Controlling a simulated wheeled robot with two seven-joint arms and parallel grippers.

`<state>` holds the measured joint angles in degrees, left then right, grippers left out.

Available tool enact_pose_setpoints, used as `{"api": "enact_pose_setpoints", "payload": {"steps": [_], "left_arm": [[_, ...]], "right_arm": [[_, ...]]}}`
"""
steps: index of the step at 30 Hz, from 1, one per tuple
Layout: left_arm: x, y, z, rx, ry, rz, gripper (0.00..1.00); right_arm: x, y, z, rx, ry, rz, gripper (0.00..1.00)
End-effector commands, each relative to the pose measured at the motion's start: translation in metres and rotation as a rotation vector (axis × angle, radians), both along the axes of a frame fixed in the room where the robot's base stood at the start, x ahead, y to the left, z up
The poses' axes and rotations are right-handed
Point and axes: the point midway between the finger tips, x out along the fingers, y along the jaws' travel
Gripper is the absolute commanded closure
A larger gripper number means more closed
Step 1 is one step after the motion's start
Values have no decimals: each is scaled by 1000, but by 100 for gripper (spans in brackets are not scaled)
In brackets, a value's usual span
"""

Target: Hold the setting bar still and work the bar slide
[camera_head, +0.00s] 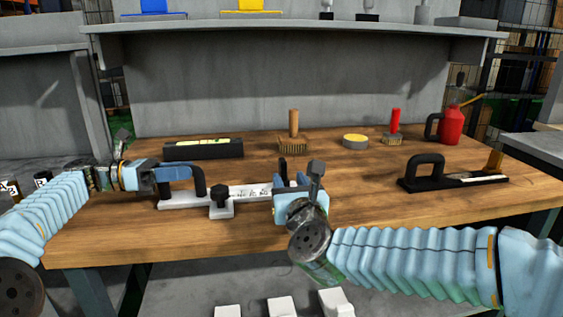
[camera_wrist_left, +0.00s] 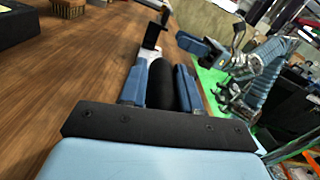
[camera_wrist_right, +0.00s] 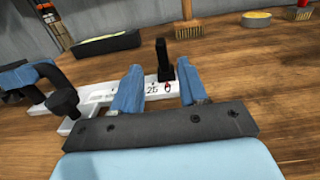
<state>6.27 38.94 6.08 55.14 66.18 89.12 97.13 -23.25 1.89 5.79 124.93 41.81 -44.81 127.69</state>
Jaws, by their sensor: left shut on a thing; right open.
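The setting bar (camera_head: 248,191) is a white marked bar lying on the wooden bench, with a black arched handle (camera_head: 198,180) at its left end. A black knob (camera_head: 221,193) stands near its middle. My left gripper (camera_head: 178,172) is shut on the handle; in the left wrist view the black grip (camera_wrist_left: 161,85) lies between its blue fingers. A black upright post (camera_wrist_right: 163,60), apparently the bar slide, stands at the right end. My right gripper (camera_wrist_right: 160,88) is open, its fingers above the bar just short of the post. Contact cannot be told.
Behind the bar lie a black level (camera_head: 203,150), a wooden brush (camera_head: 293,140), a yellow-topped tin (camera_head: 355,141), a red-handled brush (camera_head: 394,130) and a red oil can (camera_head: 451,125). A black-handled tool (camera_head: 428,175) lies right. Bench between is clear.

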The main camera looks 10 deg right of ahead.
Motion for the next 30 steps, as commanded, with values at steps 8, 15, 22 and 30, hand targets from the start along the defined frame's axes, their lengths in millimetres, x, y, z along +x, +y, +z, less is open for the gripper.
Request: {"api": "enact_pose_setpoints", "payload": {"steps": [8,15,22,30], "left_arm": [[0,0,0,0,1,-1,100],[0,0,0,0,1,-1,100],[0,0,0,0,2,-1,100],[0,0,0,1,2,-1,100]], "right_arm": [[59,0,-1,-3,1,-4,57],[98,0,-1,-2,1,-4,57],[108,0,-1,-3,0,-4,57],[108,0,0,-3,0,-4,71]]}}
